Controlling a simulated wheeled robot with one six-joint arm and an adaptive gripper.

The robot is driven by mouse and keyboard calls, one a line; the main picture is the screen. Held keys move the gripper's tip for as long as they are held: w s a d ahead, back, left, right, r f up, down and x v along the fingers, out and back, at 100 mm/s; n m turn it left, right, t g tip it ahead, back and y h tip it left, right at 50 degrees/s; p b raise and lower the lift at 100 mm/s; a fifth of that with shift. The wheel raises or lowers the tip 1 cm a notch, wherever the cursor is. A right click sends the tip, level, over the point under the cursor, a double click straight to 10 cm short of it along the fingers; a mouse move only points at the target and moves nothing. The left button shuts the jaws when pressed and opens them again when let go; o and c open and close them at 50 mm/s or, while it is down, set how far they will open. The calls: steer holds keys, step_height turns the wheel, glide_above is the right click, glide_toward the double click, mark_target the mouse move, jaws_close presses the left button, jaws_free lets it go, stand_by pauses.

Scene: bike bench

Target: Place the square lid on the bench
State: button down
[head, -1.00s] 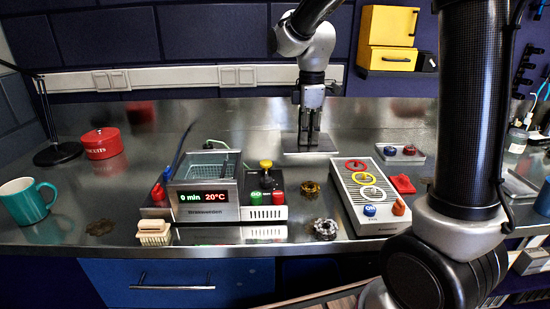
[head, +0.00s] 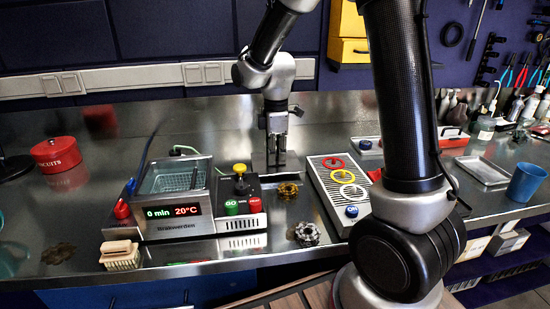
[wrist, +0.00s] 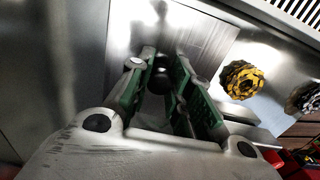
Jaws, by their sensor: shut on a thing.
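The square lid (head: 259,163) is a flat grey metal plate at the back of the bench (head: 350,253), right of the washing unit. My gripper (head: 276,163) points down at it and is shut on its dark round knob, which shows between the green-sided fingers (wrist: 160,85) in the wrist view. Part of the brushed plate (wrist: 205,38) shows beyond the fingers there. The lid is at or just above the bench; I cannot tell whether it touches. My fingers hide part of it.
The washing unit (head: 166,223) stands left, its basket (head: 175,176) uncovered. A yellow-brown cog (head: 288,190) and a dark cog (head: 307,233) lie in front of my gripper. A panel with colored rings (head: 325,187) is to the right. A red tin (head: 56,153) is far left.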

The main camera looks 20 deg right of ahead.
steer(key=shift+f, duration=0.55)
steer(key=c, duration=1.3)
jaws_free()
steer(key=shift+f, duration=0.15)
step_height(320, 180, up, 12)
steer(key=shift+f, duration=0.25)
steer(key=s+d+r+m+t, duration=0.1)
steer(key=s+d+m, duration=0.2)
steer(key=s+m, duration=0.2)
steer(key=s+d+r+m+t, duration=0.2)
steer(key=s+d+m, duration=0.2)
steer(key=s, duration=0.6)
steer(key=s+d+r+m+t, duration=0.1)
steer(key=s+d+m, duration=0.2)
steer(key=s+m, duration=0.3)
steer(key=s, duration=0.2)
steer(key=shift+s+d+r+m, duration=0.25)
steer(key=shift+s+r+m, duration=0.05)
steer(key=shift+r+m, duration=0.1)
